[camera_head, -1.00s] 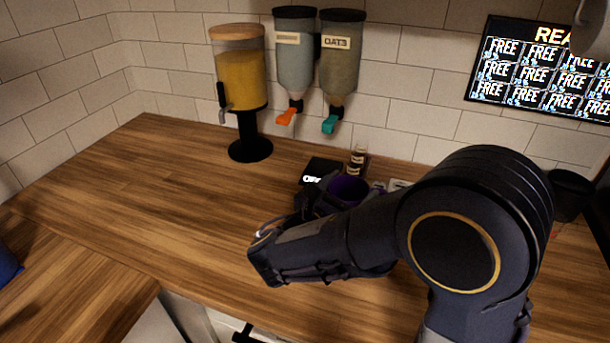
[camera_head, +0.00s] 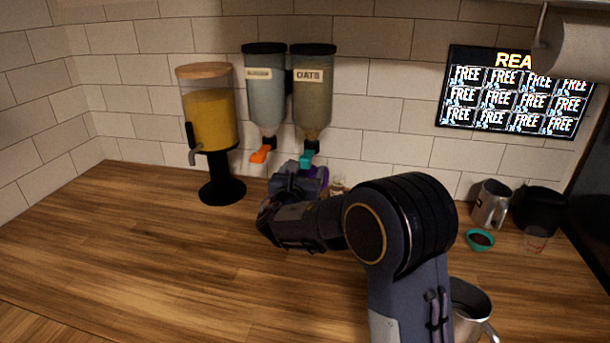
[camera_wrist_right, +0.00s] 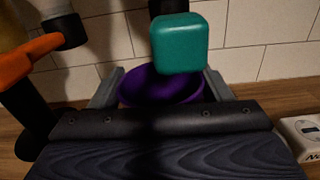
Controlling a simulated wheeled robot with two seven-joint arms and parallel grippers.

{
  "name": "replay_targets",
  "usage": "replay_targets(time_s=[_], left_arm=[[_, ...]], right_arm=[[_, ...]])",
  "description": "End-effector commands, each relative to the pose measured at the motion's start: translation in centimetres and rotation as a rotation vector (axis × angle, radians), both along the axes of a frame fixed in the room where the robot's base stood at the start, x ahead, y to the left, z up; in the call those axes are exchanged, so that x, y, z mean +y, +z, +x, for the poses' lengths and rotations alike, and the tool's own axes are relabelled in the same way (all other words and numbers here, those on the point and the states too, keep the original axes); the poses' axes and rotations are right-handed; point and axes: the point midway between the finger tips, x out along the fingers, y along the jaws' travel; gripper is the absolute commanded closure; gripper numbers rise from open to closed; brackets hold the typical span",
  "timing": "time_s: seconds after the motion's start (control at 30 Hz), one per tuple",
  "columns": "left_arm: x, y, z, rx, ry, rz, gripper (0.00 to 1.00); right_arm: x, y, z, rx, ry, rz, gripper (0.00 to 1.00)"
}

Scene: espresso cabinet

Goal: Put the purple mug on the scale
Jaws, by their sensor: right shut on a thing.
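The purple mug (camera_head: 322,173) is held in my right gripper (camera_head: 300,172), under the teal outlet of the oats dispenser. Most of it is hidden by the gripper and arm in the head view. In the right wrist view the mug's purple rim (camera_wrist_right: 128,88) sits between the two fingers of the gripper (camera_wrist_right: 160,90), and the teal outlet (camera_wrist_right: 180,42) covers part of it. The scale cannot be made out now in the head view; my right arm covers that part of the counter. My left gripper is not in view.
Two dispensers (camera_head: 312,90) hang on the tiled wall beside a yellow-filled dispenser (camera_head: 210,120). A small white device (camera_wrist_right: 302,132) lies right of the gripper. A steel pitcher (camera_head: 491,204) and teal bowl (camera_head: 480,240) stand at right. The left counter (camera_head: 130,250) is clear.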

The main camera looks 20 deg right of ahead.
Motion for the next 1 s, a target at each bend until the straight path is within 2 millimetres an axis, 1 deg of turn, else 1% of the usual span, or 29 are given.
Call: replay_targets(time_s=[0.03,0.1,0.27,0.33,0.4,0.53,0.63,0.87,0.97,1.0], left_arm=[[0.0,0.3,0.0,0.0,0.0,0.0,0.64],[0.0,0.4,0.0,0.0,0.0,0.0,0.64],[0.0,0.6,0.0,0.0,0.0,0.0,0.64],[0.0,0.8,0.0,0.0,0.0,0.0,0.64],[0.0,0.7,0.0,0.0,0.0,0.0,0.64],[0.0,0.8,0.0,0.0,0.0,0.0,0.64],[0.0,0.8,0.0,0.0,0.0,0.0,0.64],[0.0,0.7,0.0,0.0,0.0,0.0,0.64],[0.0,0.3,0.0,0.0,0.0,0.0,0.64],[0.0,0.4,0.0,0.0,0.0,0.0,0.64]], right_arm=[[-0.8,0.1,0.9,-0.001,-0.003,-0.002,0.83],[-1.3,0.2,1.7,-0.002,-0.001,-0.001,0.83],[-2.0,0.1,2.7,-0.002,0.0,0.0,0.83],[-2.6,0.1,3.3,-0.002,-0.002,-0.001,0.83],[-2.5,-1.3,3.4,0.005,0.0,-0.001,0.83],[-2.5,-3.0,3.3,0.001,0.0,0.0,0.83],[-2.5,-3.4,3.3,-0.001,0.001,0.0,0.83],[-2.5,-3.5,3.3,-0.003,0.001,0.0,0.83],[-2.4,-3.8,3.3,-0.003,0.001,0.0,0.83],[-2.4,-3.8,3.3,-0.001,0.001,0.001,0.26]])
